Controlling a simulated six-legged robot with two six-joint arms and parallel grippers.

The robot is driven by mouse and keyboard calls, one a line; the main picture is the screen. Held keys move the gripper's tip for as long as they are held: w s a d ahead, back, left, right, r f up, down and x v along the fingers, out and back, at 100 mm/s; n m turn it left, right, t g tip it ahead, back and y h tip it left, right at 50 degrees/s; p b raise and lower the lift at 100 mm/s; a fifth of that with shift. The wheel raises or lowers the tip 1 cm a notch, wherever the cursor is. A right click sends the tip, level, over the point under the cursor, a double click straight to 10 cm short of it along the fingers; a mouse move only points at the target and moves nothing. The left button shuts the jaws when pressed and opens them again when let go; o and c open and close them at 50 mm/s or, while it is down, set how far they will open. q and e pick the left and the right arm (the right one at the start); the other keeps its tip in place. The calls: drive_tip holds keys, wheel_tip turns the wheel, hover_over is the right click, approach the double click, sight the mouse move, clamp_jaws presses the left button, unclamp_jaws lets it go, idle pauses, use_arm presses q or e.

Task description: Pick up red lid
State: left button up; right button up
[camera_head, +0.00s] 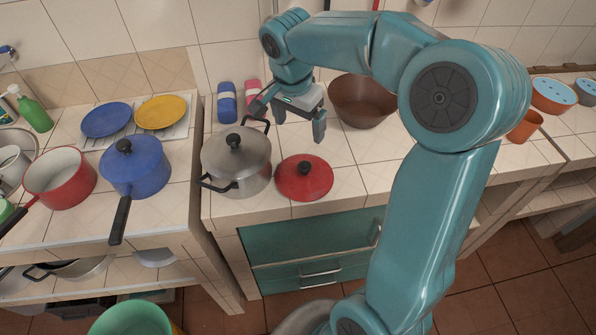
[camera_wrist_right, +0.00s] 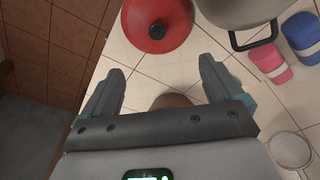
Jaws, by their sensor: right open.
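The red lid (camera_head: 304,178) lies flat on the tiled counter, to the right of the steel pot, with a black knob on top. It also shows in the right wrist view (camera_wrist_right: 172,35) at the top centre, beyond my fingertips. My right gripper (camera_head: 298,124) is open and empty above the counter, behind the lid in the head view and apart from it. In the right wrist view its two fingers (camera_wrist_right: 160,78) are spread wide with bare tile between them. My left gripper is not in view.
A steel pot (camera_head: 232,165) with a lid stands close left of the red lid. A brown bowl (camera_head: 358,103) is behind right. Blue (camera_head: 227,106) and pink (camera_wrist_right: 272,63) bundles lie at the back. The counter's front edge is near the lid; tile to its right is clear.

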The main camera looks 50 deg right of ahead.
hover_over(305, 166)
wheel_tip(305, 166, down, 10)
drive_tip(key=shift+w+a+f, duration=0.1)
drive_tip(key=shift+w+f, duration=0.05)
drive_tip(key=shift+f, duration=0.05)
drive_tip(key=shift+s+f+p, duration=0.3)
drive_tip(key=shift+f+p, duration=0.2)
drive_tip(key=shift+f, duration=0.05)
drive_tip(key=f, duration=0.2)
drive_tip(key=f+p, duration=0.1)
drive_tip(key=f, duration=0.1)
drive_tip(key=shift+w, duration=0.35)
drive_tip(key=shift+d+f, duration=0.25)
drive_tip(key=shift+s, duration=0.15)
drive_tip(key=c, duration=0.7)
drive_tip(key=shift+a, duration=0.15)
drive_tip(key=c, duration=0.9)
